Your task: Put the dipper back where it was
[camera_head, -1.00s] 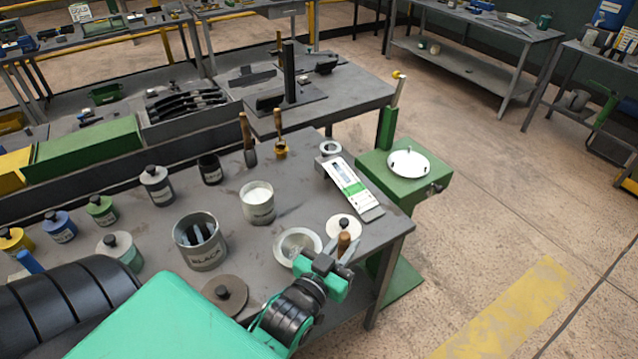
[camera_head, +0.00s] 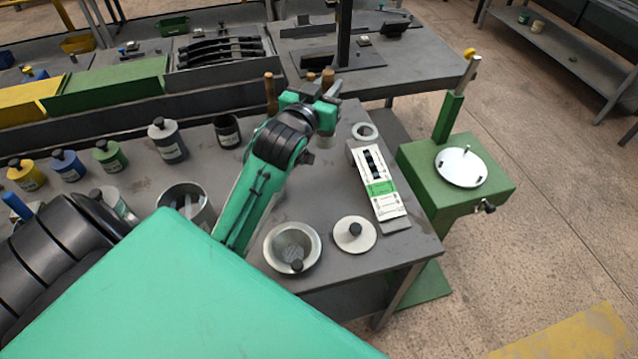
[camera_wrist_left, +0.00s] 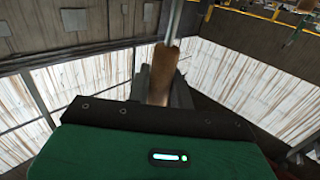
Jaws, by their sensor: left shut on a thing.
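My left gripper (camera_head: 326,92) is shut on the dipper, whose brown wooden handle (camera_head: 327,80) stands up between its fingers in the head view. A pale end shows below the gripper, probably the dipper's cup. In the left wrist view the wooden handle (camera_wrist_left: 162,75) lies between the fingers, with a thin metal rod running up from it. Two other wooden-handled tools stand just behind the gripper: one handle (camera_head: 270,92) is left of it, another (camera_head: 308,79) close by it. Their lower parts are hidden by my arm. My right gripper is not in view.
A grey can (camera_head: 187,197) is partly hidden by my arm. A metal bowl (camera_head: 284,243), a white lid with a black knob (camera_head: 354,234), a white-green gauge (camera_head: 378,188) and a ring (camera_head: 365,131) lie to the right. Several bottles line the left. A green stand (camera_head: 420,170) adjoins the bench.

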